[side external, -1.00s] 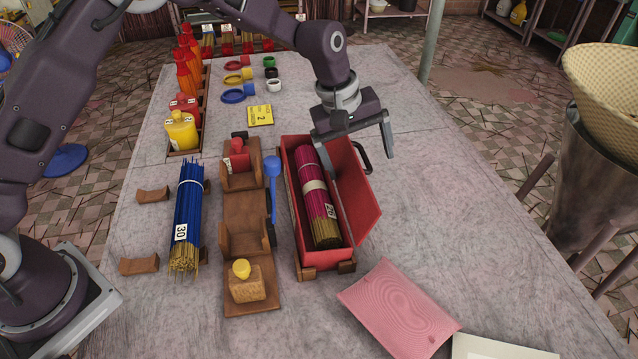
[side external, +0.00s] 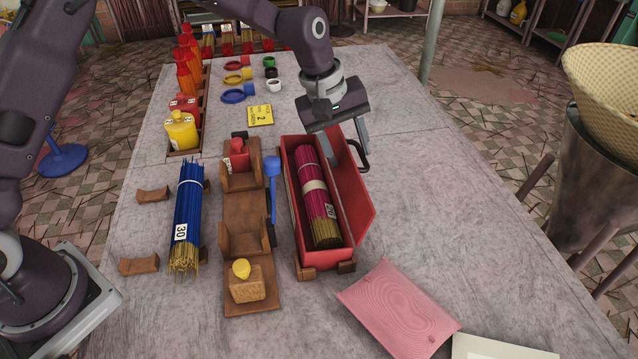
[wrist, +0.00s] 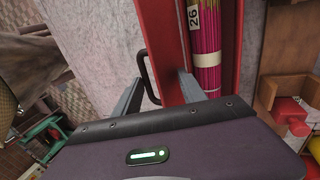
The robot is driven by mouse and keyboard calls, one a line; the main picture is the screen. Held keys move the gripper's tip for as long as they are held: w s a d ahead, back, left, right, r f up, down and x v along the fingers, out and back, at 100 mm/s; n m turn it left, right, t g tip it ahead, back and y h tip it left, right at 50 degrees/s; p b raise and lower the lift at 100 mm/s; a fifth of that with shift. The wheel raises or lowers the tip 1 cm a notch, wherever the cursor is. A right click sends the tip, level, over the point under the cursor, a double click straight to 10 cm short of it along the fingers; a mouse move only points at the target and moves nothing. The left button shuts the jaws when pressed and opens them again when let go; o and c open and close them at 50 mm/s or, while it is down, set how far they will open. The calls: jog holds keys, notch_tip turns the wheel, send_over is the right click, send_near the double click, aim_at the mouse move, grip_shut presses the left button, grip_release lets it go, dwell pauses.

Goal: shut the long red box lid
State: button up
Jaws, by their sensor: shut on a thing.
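The long red box (side external: 325,259) lies lengthwise on the table, with a magenta incense bundle (side external: 316,190) inside. Its red lid (side external: 359,205) stands open, leaning outward along the right side. A dark handle (side external: 362,157) sticks out from the lid; it also shows in the wrist view (wrist: 147,75). My gripper (side external: 347,142) is at the far part of the lid. In the wrist view its fingers (wrist: 160,88) lie on either side of the red lid (wrist: 172,45), near the handle, and are shut on it. The exact contact is partly hidden by the gripper body.
A wooden stand (side external: 243,205) with a blue-headed tool (side external: 272,175) is just left of the box. A blue incense bundle (side external: 187,215) lies further left. A pink pillow-shaped pack (side external: 400,308) lies at the front right. The table right of the lid is clear.

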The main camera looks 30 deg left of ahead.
jog(key=shift+o, duration=0.4)
jog(key=shift+s+a+f, duration=0.15)
jog(key=shift+a+f, duration=0.05)
jog(key=shift+f, duration=0.05)
jog(key=shift+o, duration=1.2)
jog(key=shift+s+a, duration=0.65)
jog(key=shift+s, duration=0.15)
jog(key=c, duration=0.5)
jog(key=shift+r, duration=0.1)
